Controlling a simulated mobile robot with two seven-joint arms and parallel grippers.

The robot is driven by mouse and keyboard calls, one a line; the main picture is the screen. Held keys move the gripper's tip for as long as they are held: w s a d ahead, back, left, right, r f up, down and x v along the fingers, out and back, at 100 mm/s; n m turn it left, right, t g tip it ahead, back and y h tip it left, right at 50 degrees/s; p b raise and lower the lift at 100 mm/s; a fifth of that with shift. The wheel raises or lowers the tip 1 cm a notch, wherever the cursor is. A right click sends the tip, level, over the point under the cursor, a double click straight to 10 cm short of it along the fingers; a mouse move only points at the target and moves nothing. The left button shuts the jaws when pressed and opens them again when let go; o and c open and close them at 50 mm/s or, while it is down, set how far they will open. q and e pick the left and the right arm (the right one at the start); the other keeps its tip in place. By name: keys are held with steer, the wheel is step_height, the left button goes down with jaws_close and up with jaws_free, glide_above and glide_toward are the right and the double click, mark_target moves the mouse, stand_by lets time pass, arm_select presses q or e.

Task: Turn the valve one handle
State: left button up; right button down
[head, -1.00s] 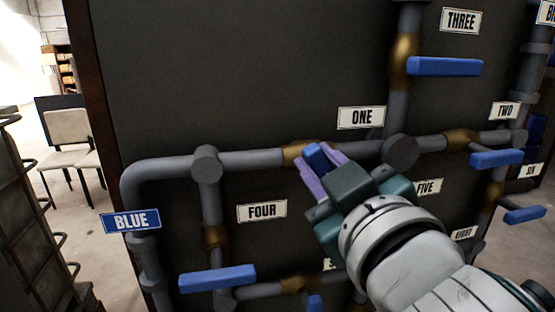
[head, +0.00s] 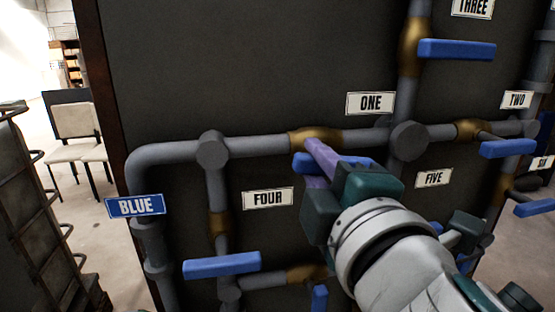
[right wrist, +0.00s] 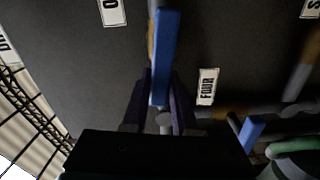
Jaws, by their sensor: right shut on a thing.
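The valve one handle (head: 302,163) is a blue bar at the brass valve body (head: 316,138) on the horizontal grey pipe, below and left of the ONE label (head: 370,103). It lies roughly along the pipe in the head view. My right gripper (head: 328,161) is shut on it with purple fingers, hiding its middle and part of its right side. In the right wrist view the handle (right wrist: 164,58) stands between the two fingers of the gripper (right wrist: 160,103), and its far end sticks out past them. My left gripper is out of view.
Other blue handles hang nearby: under THREE (head: 457,49), near TWO (head: 507,148) and under FOUR (head: 222,265). Grey pipes run across the dark panel (head: 250,60). A ladder-like rack (head: 35,215) and chairs (head: 75,135) stand at the left.

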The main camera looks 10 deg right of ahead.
steer(key=shift+f+n, duration=0.2)
steer(key=shift+n, duration=0.6)
steer(key=c, duration=0.7)
jaws_free()
steer(key=s+b, duration=0.2)
steer(key=s, duration=0.8)
steer(key=shift+d+b, duration=0.15)
steer(key=shift+b, duration=0.2)
